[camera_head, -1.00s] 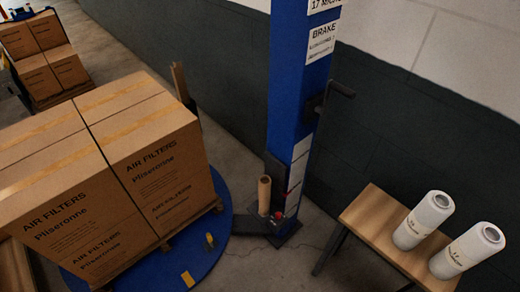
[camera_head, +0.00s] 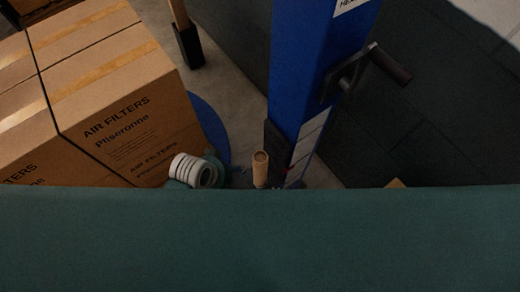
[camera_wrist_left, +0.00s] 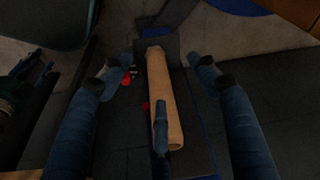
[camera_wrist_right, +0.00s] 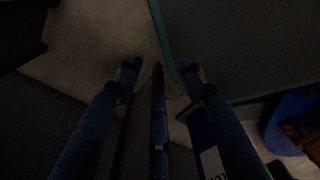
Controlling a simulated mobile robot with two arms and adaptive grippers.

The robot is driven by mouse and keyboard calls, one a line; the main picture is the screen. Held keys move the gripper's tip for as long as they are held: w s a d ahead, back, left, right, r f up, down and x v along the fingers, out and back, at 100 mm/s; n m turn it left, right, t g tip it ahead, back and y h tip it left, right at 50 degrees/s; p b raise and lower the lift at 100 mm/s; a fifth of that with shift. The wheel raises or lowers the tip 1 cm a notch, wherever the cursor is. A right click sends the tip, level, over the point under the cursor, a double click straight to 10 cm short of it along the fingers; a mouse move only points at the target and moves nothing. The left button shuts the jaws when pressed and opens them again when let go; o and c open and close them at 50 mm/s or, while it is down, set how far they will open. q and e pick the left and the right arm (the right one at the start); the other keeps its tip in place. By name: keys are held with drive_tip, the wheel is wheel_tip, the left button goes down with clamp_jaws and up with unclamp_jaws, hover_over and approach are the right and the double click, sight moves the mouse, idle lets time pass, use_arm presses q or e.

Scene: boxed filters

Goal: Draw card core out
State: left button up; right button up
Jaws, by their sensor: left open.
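The card core (camera_head: 260,170) is a plain brown cardboard tube standing upright at the foot of the blue column (camera_head: 310,80). In the left wrist view the core (camera_wrist_left: 168,100) runs lengthwise between the spread fingers of my left gripper (camera_wrist_left: 160,66). Those fingers are open, with gaps on both sides of the core; one finger overlaps it in the picture, and contact cannot be told. In the head view the left fingers are mostly hidden. My right gripper (camera_wrist_right: 159,70) has its fingers apart and nothing between them; it is hidden in the head view.
Large air filter boxes (camera_head: 120,110) stand at left on a blue turntable (camera_head: 209,128). A dark crank handle (camera_head: 365,75) juts from the column. A teal surface close to the camera blocks the lower head view. Only a sliver of the bench (camera_head: 396,183) shows.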

use_arm(q)
drive_tip(key=w+d+r+m+h+b, duration=0.1)
drive_tip(key=w+d+r+m, duration=0.15)
drive_tip(key=d+r, duration=0.3)
wheel_tip(320, 180, up, 4)
drive_tip(key=m+g+y+b, duration=0.1)
drive_tip(key=m+g+y, duration=0.2)
drive_tip(key=m, duration=1.3)
hover_over(260, 162)
drive_tip(key=w, duration=0.1)
drive_tip(key=shift+w+r, duration=0.2)
wheel_tip(260, 162, down, 11)
drive_tip(key=shift+r+b, duration=0.2)
drive_tip(key=shift+b, duration=0.1)
use_arm(e)
drive_tip(key=f, duration=0.1)
drive_tip(key=w+f, duration=0.1)
drive_tip(key=f, duration=0.1)
drive_tip(key=shift+w+d, duration=0.15)
drive_tip(key=shift+d, duration=0.05)
use_arm(q)
drive_tip(key=c, duration=1.2)
drive_tip(key=shift+c, duration=0.2)
use_arm(e)
drive_tip(key=shift+d, duration=0.2)
